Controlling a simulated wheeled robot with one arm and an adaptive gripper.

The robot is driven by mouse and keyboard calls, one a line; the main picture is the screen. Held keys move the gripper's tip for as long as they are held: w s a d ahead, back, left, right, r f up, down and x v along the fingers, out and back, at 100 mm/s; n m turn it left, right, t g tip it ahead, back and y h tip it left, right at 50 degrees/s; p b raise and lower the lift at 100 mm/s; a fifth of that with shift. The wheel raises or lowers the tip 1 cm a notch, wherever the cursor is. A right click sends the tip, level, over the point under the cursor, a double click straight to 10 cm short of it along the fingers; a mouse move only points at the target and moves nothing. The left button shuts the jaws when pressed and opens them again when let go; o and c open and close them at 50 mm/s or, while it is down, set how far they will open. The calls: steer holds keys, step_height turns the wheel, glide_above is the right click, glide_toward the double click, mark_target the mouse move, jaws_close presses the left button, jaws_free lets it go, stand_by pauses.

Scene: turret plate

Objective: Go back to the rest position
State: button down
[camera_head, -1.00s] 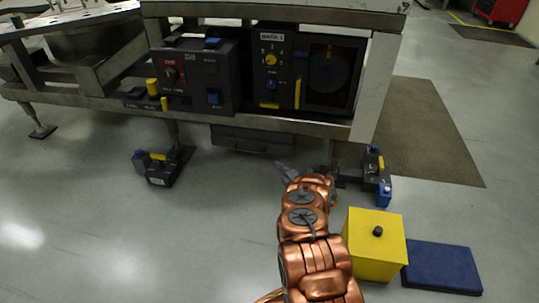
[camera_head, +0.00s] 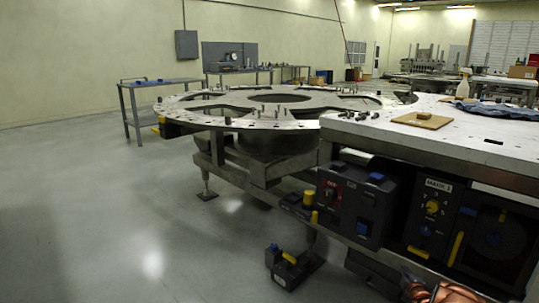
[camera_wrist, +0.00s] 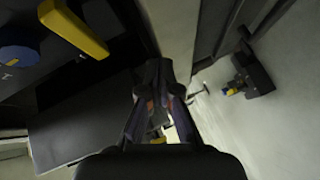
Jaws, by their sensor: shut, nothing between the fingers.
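My gripper (camera_wrist: 160,78) shows in the wrist view with its dark fingers together and nothing visible between them. It is beside the dark control panel, which fills the left of that view with a yellow handle (camera_wrist: 74,28) and a blue knob (camera_wrist: 18,55). In the head view only a copper part of my arm shows at the bottom edge; the gripper is out of that picture. The panel marked MARK 1 (camera_head: 425,248) is just above and beside my arm there. The round turret plate (camera_head: 315,117) stands behind, left of it.
A dark switch box (camera_head: 357,200) hangs under the white-topped bench (camera_head: 470,140). A small dark floor unit (camera_head: 287,268) stands below; a similar one shows in the wrist view (camera_wrist: 253,75). Open floor (camera_head: 90,220) lies left. Blue-grey benches (camera_head: 160,83) stand farther back.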

steer(key=w+a+r+m+g+p, duration=0.15)
steer(key=a+r+m+p, duration=0.35)
steer(key=r, duration=0.8)
steer(key=s+a+r+m+g+y+p, duration=0.1)
steer(key=s+a+r+g+p, duration=0.25)
steer(key=s+a+r, duration=0.6)
steer(key=s+a+r+m+g+p, duration=0.15)
steer(key=s+a+r+p, duration=0.25)
steer(key=a+r, duration=0.55)
steer(key=s+a+r+m+g+p, duration=0.1)
steer(key=s+a+r+g+p, duration=0.2)
steer(key=s+r, duration=0.5)
steer(key=s+a+r+m+g+y+p, duration=0.1)
steer(key=s+a+r+g+p, duration=0.3)
steer(key=s, duration=2.1)
steer(key=s+a+r+m+g+p, duration=0.3)
steer(key=s+r+p, duration=0.4)
steer(key=s+r, duration=0.5)
steer(key=s+a, duration=0.1)
steer(key=s, duration=0.3)
steer(key=shift+s+a+r, duration=0.15)
steer(key=shift+s+a, duration=0.05)
steer(key=shift+s, duration=0.05)
steer(key=shift+g, duration=0.25)
